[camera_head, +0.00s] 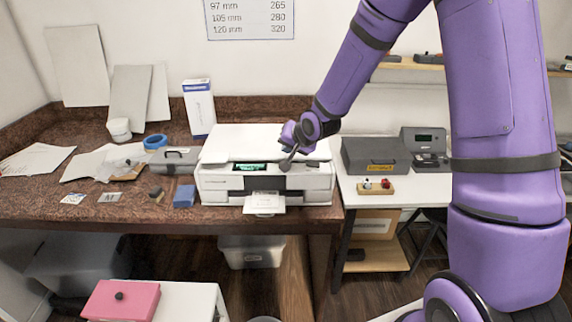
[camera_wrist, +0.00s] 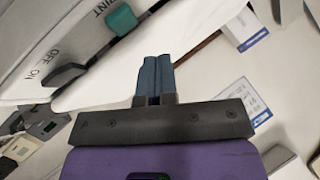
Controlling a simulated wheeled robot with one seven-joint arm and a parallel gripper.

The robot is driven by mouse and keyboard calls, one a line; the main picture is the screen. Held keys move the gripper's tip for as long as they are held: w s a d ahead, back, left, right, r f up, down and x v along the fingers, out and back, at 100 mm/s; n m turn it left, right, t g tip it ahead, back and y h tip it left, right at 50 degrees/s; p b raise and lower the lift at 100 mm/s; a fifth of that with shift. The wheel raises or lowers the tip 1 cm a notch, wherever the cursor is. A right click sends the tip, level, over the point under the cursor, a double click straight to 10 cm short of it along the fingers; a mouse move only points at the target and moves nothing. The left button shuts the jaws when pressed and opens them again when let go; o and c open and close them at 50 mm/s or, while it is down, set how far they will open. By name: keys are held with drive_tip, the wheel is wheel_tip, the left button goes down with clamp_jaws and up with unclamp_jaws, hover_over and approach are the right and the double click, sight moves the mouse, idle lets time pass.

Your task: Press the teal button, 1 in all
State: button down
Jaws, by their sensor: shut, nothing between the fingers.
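The teal button (camera_wrist: 121,18) shows at the top of the wrist view, on a pale panel beside lettering that ends in "INT". I cannot make it out in the head view, where my gripper covers part of the printer's front. My gripper (camera_head: 287,164) is over the front right part of the white printer (camera_head: 215,184). In the wrist view my gripper (camera_wrist: 157,62) has its fingers shut together and empty. Its tips are to the lower right of the button, apart from it in the picture. A dark OFF/ON switch (camera_wrist: 64,75) sits on the same panel.
A grey case (camera_head: 174,160) and a blue block (camera_head: 184,196) stand left of the printer. A dark grey box (camera_head: 375,155) is on the white table at right. A printed sheet (camera_head: 264,203) sticks out of the printer's front.

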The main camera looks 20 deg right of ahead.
drive_tip(key=shift+r, duration=1.5)
drive_tip(key=shift+s+d+r, duration=0.15)
drive_tip(key=shift+s+r, duration=0.05)
drive_tip(key=shift+r, duration=0.1)
drive_tip(key=s+d+r+n+g+h, duration=0.1)
drive_tip(key=s+d+r+n+h, duration=0.1)
drive_tip(key=s+r, duration=0.6)
drive_tip(key=s+d+r+n+g+h, duration=0.1)
drive_tip(key=s+d+r, duration=0.2)
drive_tip(key=s+r, duration=0.55)
drive_tip(key=s+r+n, duration=0.1)
drive_tip(key=s, duration=0.9)
drive_tip(key=s+d+r+n+g, duration=0.1)
drive_tip(key=s+r, duration=0.1)
drive_tip(key=s, duration=0.8)
drive_tip(key=shift+s+r+g, duration=0.25)
drive_tip(key=shift+s+g, duration=0.05)
